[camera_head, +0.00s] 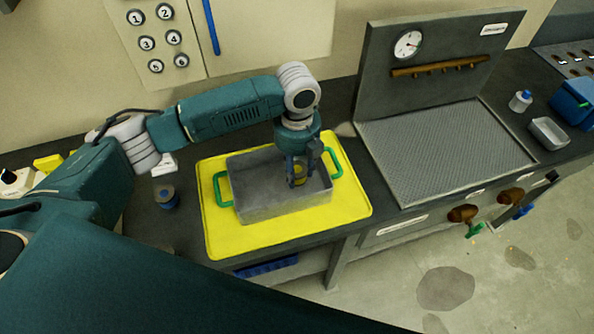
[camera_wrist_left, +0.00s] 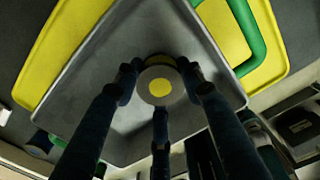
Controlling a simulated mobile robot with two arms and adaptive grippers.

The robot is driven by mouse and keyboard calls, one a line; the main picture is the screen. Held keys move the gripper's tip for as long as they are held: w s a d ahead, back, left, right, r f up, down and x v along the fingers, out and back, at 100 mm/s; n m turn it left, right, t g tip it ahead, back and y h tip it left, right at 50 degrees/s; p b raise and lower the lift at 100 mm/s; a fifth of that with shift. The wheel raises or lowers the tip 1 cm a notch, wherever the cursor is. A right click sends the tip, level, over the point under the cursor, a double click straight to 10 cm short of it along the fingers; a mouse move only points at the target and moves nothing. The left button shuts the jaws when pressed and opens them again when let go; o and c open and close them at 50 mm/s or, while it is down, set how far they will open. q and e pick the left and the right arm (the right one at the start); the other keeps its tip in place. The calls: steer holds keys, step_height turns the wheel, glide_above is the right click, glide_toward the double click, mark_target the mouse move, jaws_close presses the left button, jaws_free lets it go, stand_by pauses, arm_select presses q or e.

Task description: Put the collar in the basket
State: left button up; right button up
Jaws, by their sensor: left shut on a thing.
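The basket is a grey rectangular metal tray (camera_head: 245,203) with green handles at its two ends. In the head view the fingers largely hide the collar. I cannot tell whether it touches the basket's floor. My right gripper is not in view.
The basket stands on a yellow mat (camera_head: 230,243) on the dark bench. A small dark round container (camera_head: 166,197) stands left of the mat. To the right is a grey metal plate (camera_head: 450,150) with an upright gauge panel (camera_head: 440,50) behind it.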

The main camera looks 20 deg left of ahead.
mark_target(297, 169)
arm_select(q)
steer(key=shift+f, duration=0.85)
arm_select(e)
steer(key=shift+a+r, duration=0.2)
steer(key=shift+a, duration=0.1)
arm_select(q)
steer(key=shift+f, duration=0.15)
steer(key=o, duration=1.3)
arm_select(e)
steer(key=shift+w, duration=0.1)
arm_select(q)
steer(key=shift+r, duration=0.2)
step_height(297, 169, up, 10)
steer(key=b, duration=0.2)
steer(key=shift+r+b, duration=0.25)
steer(key=shift+b, duration=0.1)
steer(key=shift+r, duration=0.7)
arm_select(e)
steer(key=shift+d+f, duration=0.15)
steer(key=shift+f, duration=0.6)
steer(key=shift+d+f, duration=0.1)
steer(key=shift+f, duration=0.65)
